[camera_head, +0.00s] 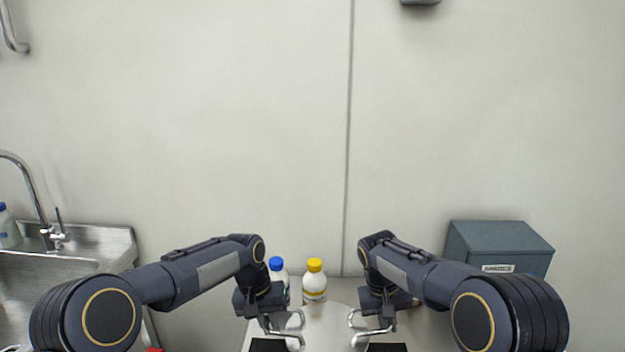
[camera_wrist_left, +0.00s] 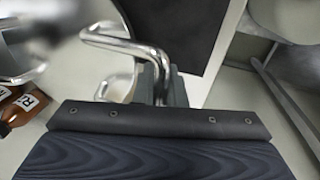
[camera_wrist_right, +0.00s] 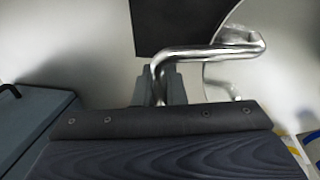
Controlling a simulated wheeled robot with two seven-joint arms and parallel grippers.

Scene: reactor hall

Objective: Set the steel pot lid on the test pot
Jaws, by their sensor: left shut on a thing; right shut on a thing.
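The steel pot lid (camera_head: 325,325) is a wide, pale, shiny disc at the bottom centre of the head view, with dark square patches and a bent steel handle on each side. My left gripper (camera_head: 270,322) is shut on the left handle, and the left wrist view shows this bent bar (camera_wrist_left: 125,43) between the jaws. My right gripper (camera_head: 383,325) is shut on the right handle, which also shows in the right wrist view (camera_wrist_right: 205,57). The front of the lid is cut off in the head view. I cannot clearly make out the test pot.
A blue-capped bottle (camera_head: 278,275) and a yellow-capped bottle (camera_head: 314,280) stand behind the lid. A grey-green box (camera_head: 497,245) is at right, a sink (camera_head: 85,250) with a tap at left. A brown labelled bottle (camera_wrist_left: 12,108) lies at the left wrist view's edge.

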